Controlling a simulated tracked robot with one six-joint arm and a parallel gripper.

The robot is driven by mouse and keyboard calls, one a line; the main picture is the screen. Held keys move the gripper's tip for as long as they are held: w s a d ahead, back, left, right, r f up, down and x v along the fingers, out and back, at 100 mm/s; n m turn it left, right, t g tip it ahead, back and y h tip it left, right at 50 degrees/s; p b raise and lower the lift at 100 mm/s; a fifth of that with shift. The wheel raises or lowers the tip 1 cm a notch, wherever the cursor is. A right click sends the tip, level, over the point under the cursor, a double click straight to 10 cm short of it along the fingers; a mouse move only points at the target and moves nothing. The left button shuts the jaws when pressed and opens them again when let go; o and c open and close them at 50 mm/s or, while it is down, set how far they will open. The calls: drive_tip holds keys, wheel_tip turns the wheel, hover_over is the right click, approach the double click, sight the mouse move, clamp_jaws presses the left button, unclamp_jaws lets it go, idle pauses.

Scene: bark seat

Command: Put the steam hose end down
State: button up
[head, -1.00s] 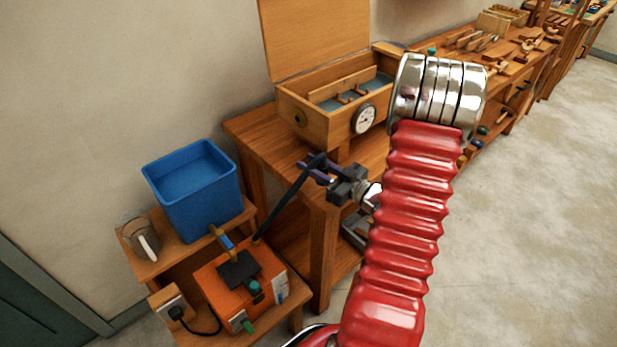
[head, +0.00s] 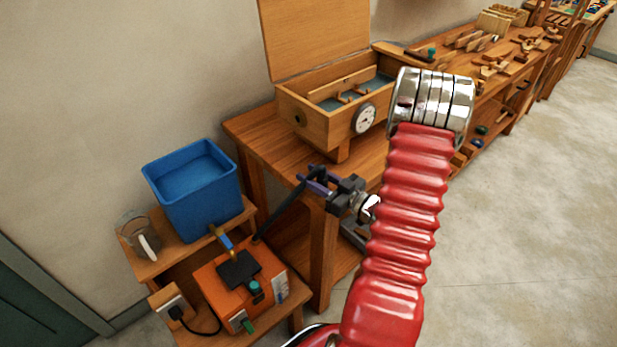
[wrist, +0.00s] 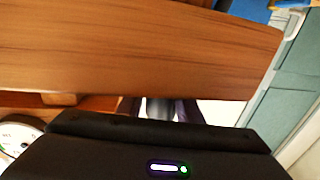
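The black steam hose (head: 281,214) rises from the orange steam generator (head: 240,275) to my gripper (head: 316,181). My gripper's purple-tipped fingers are shut on the hose end, which is partly hidden by them. In the head view they are at the front edge of the wooden bench (head: 265,125), near its front leg. In the wrist view the finger area (wrist: 165,108) is small and dark, mostly hidden behind my gripper's body, so the hose end is unclear there.
An open wooden steam box (head: 305,120) with a dial gauge (head: 365,119) stands on the bench. A blue tub (head: 195,195) and a glass jug (head: 137,236) stand on the low stand beside the generator. Bare floor (head: 530,220) lies to the right.

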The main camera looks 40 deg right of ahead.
drive_tip(key=shift+o, duration=1.1)
drive_tip(key=shift+r, duration=0.1)
drive_tip(key=s+d, duration=0.2)
drive_tip(key=s, duration=0.9)
drive_tip(key=shift+s, duration=0.4)
drive_tip(key=shift+d, duration=0.1)
drive_tip(key=shift+s, duration=0.1)
